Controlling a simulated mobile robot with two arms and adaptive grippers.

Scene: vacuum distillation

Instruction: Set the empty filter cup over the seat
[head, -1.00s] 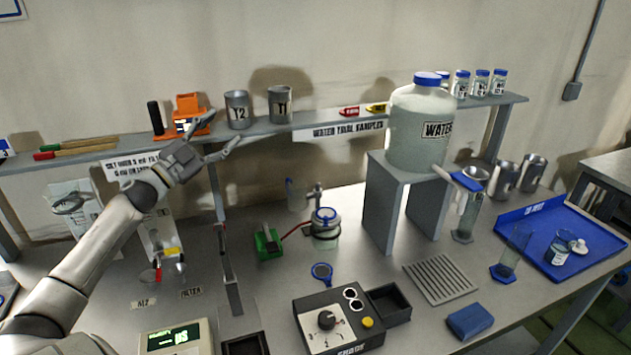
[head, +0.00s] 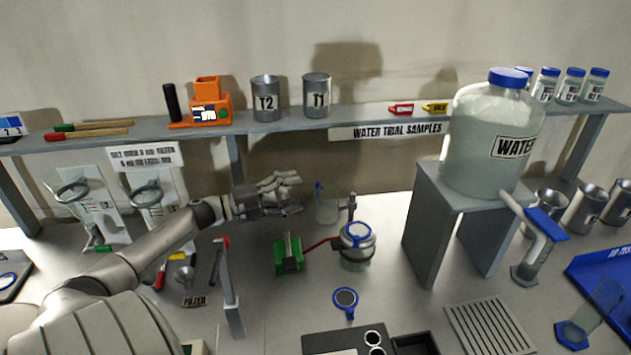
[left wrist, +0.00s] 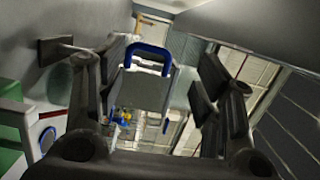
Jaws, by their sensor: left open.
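A clear cup with a blue handle (head: 327,208), apparently the filter cup, stands at the back of the bench beside a metal post. A glass vessel with a blue ring on top (head: 357,246), apparently the seat, stands just to its right and nearer. My left gripper (head: 298,193) is open and empty, its fingers pointing right toward the cup from the left. In the left wrist view, the cup (left wrist: 145,92) and its blue handle show between the spread fingers; I cannot tell whether they touch it. My right gripper is out of view.
A green block (head: 288,257) with a red hose sits left of the vessel. A blue-rimmed round piece (head: 345,302) lies in front. The shelf (head: 365,117) runs above the bench. A grey stand (head: 424,240) with a large water jar (head: 492,140) is to the right.

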